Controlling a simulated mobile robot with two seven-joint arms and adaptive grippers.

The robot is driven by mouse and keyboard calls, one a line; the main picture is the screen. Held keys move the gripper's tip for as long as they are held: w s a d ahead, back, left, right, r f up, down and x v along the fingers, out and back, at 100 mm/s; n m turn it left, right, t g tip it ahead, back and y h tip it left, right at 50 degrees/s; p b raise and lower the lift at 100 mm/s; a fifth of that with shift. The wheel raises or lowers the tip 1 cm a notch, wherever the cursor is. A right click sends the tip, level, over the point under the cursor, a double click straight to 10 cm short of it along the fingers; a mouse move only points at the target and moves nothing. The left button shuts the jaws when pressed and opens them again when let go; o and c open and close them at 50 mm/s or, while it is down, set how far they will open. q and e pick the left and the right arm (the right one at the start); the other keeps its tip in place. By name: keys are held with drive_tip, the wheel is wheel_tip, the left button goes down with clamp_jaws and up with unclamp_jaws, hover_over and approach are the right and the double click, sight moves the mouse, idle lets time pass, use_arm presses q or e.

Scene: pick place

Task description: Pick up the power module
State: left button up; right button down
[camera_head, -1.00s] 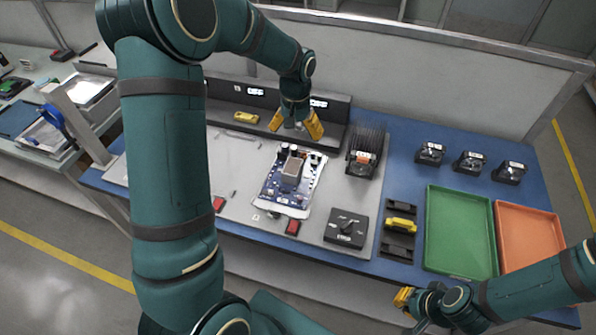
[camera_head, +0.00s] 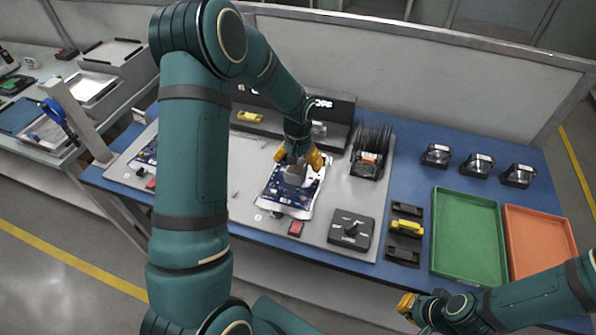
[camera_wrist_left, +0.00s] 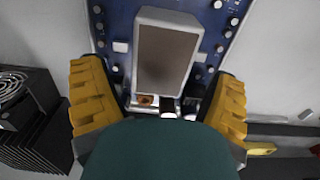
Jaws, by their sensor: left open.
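The power module (camera_head: 295,174) is a grey-brown box standing on a blue circuit board (camera_head: 285,198) in the middle of the grey work mat. My left gripper (camera_head: 299,161) is above the board, at the module. In the left wrist view the module (camera_wrist_left: 163,55) lies between the open yellow fingers of my left gripper (camera_wrist_left: 158,105), with a gap on each side. Part of the module is hidden behind the gripper in the head view. My right gripper (camera_head: 407,304) hangs low in front of the table edge, far from the module; its fingers are too small to read.
A black finned heat sink (camera_head: 369,152) and a black knob box (camera_head: 350,230) stand right of the board. A red block (camera_head: 296,228) lies in front. A green tray (camera_head: 468,238), an orange tray (camera_head: 541,243) and several black parts are farther right.

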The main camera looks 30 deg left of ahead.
use_arm(q)
drive_tip(key=shift+f, duration=0.95)
drive_tip(key=shift+w+r, duration=0.1)
drive_tip(key=c, duration=1.4)
drive_tip(key=shift+r, duration=0.1)
wheel_tip(320, 180, up, 10)
drive_tip(key=shift+f+p, duration=0.15)
drive_tip(key=shift+p, duration=0.85)
drive_tip(key=shift+r+p, duration=1.45)
drive_tip(key=shift+r, duration=0.6)
